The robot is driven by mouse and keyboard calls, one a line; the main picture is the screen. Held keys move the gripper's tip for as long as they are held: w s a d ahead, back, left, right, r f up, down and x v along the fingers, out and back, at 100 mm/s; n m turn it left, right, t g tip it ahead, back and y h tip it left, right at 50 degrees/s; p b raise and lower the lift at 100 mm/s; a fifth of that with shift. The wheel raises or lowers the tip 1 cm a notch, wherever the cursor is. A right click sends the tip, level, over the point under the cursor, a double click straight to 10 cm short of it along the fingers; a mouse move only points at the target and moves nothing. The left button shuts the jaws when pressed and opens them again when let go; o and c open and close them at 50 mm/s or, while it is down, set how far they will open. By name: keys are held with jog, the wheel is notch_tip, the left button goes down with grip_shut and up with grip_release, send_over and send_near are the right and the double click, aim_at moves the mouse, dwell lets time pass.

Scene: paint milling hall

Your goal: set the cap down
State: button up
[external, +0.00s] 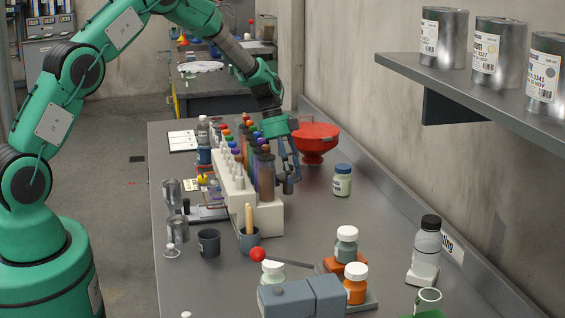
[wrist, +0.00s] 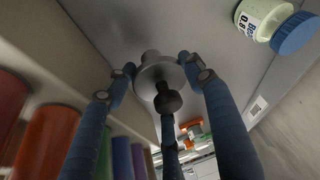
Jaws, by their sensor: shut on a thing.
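The cap (wrist: 150,80) is a dark grey round piece with a wide flange and a small knob on the side toward the wrist camera. My gripper (wrist: 160,72) has blue fingers and is shut on the cap, with fingertips on either side of its flange. In the external view my gripper (external: 286,165) points down over the grey bench, just right of the white rack. The cap shows there as a small grey piece (external: 288,187) below the fingers. Whether its underside touches the bench is hard to tell.
The white rack (external: 270,218) with several coloured-capped tubes stands close on the left. A red funnel-like bowl (external: 315,132) is just behind my gripper. A blue-capped jar (external: 342,182) stands to the right; it also shows in the wrist view (wrist: 262,18). Bare bench (external: 315,225) lies in front.

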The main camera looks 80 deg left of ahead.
jog(key=shift+f, duration=1.3)
jog(key=shift+f+b, duration=0.15)
jog(key=shift+b, duration=0.15)
jog(key=o, duration=1.5)
jog(key=shift+c, duration=0.2)
jog(key=shift+p+v, duration=0.65)
jog(key=shift+v, duration=3.25)
jog(key=shift+d, duration=0.1)
